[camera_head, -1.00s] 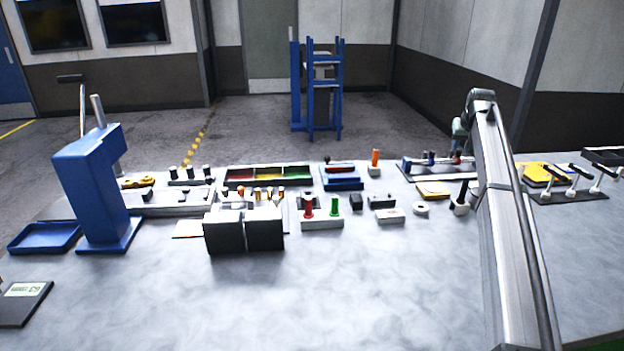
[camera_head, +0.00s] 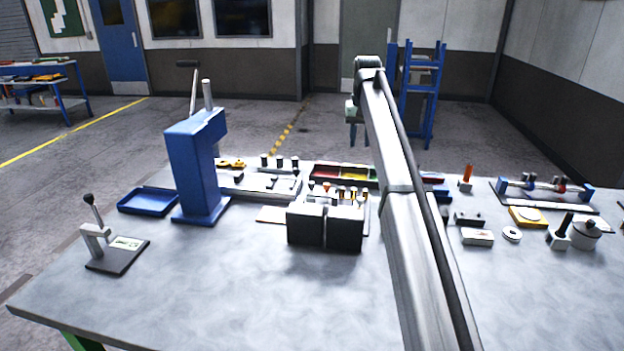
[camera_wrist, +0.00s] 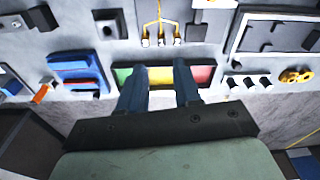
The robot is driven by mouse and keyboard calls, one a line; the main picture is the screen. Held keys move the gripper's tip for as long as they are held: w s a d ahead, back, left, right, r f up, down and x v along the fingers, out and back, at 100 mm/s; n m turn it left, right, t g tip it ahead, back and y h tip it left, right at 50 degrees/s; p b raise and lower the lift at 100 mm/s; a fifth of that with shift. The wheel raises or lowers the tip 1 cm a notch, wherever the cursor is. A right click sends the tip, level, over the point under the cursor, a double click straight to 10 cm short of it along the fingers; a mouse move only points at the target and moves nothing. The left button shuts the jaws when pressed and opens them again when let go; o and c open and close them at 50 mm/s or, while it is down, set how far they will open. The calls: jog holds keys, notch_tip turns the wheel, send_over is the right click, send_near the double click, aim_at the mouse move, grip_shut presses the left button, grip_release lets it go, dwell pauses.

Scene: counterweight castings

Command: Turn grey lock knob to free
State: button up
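I cannot tell for certain which part is the grey lock knob. Candidates in the head view are a round grey part with a small knob on top (camera_head: 584,234) at the right and the rod fixture with blue ends (camera_head: 540,190) behind it. My gripper (camera_head: 357,132) is raised beyond the back of the bench, far to the left of both. In the wrist view my gripper (camera_wrist: 160,82) has two blue-grey fingers apart with nothing between them. They point towards a tray with green, yellow and red compartments (camera_wrist: 160,62).
A blue press-like stand (camera_head: 192,170), a blue tray (camera_head: 148,201) and a lever on a dark plate (camera_head: 118,256) stand at the left. Two dark blocks (camera_head: 325,227) are at mid-bench. Small parts crowd the back; the front of the table (camera_head: 250,300) is clear.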

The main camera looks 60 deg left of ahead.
jog(key=r+n+h, duration=0.1)
jog(key=r, duration=0.1)
send_over(312, 182)
jog(key=shift+g, duration=0.3)
notch_tip(312, 182, down, 14)
jog(key=shift+s+f, duration=0.1)
grip_shut()
